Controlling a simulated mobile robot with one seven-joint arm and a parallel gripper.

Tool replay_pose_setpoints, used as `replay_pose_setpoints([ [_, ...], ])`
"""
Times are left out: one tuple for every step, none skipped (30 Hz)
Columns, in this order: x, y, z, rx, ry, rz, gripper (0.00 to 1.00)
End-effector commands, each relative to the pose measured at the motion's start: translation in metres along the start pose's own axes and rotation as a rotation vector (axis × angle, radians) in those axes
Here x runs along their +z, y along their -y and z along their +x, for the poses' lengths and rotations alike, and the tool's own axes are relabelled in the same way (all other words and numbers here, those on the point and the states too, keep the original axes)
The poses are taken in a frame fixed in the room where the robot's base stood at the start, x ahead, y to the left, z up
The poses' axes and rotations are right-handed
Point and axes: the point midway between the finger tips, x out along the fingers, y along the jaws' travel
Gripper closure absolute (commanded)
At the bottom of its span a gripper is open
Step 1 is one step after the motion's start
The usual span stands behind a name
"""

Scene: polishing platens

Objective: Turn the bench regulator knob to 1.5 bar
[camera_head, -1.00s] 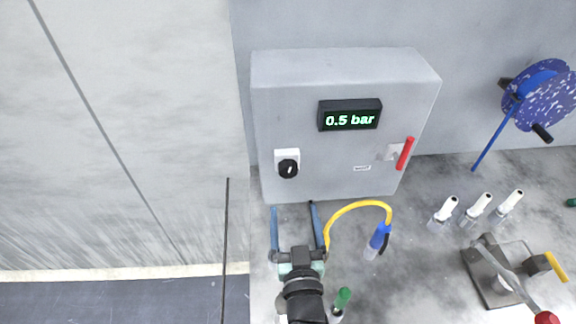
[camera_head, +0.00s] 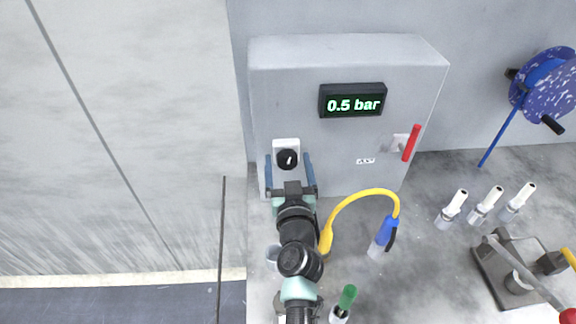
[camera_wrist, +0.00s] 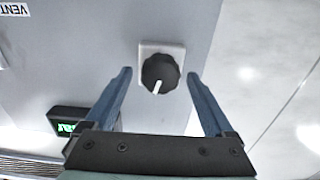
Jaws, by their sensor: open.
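The regulator knob (camera_head: 287,159) is black with a white pointer line, on a white square plate at the lower left of the grey box's front (camera_head: 330,170). The display (camera_head: 352,101) on the box reads 0.5 bar in green. My gripper (camera_head: 288,160) is open, its two blue fingers on either side of the knob in the head view. In the wrist view the knob (camera_wrist: 160,72) lies between and beyond the fingertips (camera_wrist: 158,74), with gaps on both sides. I cannot tell whether the tips have reached its depth. The display (camera_wrist: 70,125) shows partly there.
A red lever (camera_head: 411,143) sits at the box's right. A yellow hose (camera_head: 355,195) with a blue fitting (camera_head: 387,231) arches beside my arm. A green-topped item (camera_head: 347,297) stands near the front. Several white-topped nozzles and a clamp (camera_head: 520,265) stand right.

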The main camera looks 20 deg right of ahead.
Motion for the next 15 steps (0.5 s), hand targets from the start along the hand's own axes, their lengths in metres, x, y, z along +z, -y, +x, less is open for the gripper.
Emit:
replay_pose_setpoints([
  [-0.0001, 0.0001, 0.0007, 0.0, 0.0, 0.0, 0.12],
  [-0.0002, 0.0002, 0.0008, 0.0, 0.0, 0.0, 0.12],
  [-0.0002, 0.0002, 0.0007, 0.0, 0.0, 0.0, 0.12],
  [-0.0003, 0.0002, 0.0007, 0.0, 0.0, 0.0, 0.12],
  [-0.0003, 0.0002, 0.0006, 0.0, 0.0, 0.0, 0.12],
  [-0.0003, 0.0002, 0.0006, 0.0, 0.0, 0.0, 0.12],
  [-0.0002, 0.0002, 0.0005, 0.0, 0.0, 0.0, 0.12],
  [-0.0002, 0.0002, 0.0005, 0.0, 0.0, 0.0, 0.17],
  [-0.0002, 0.0002, 0.0005, 0.0, 0.0, 0.0, 0.25],
  [-0.0002, 0.0002, 0.0005, 0.0, 0.0, 0.0, 0.3],
  [-0.0002, 0.0002, 0.0004, 0.0, 0.0, 0.0, 0.35],
  [-0.0002, 0.0002, 0.0004, 0.0, 0.0, 0.0, 0.43],
  [-0.0002, 0.0002, 0.0004, 0.0, 0.0, 0.0, 0.48],
  [-0.0002, 0.0002, 0.0004, 0.0, 0.0, 0.0, 0.53],
  [-0.0002, 0.0002, 0.0003, 0.0, 0.0, 0.0, 0.61],
])
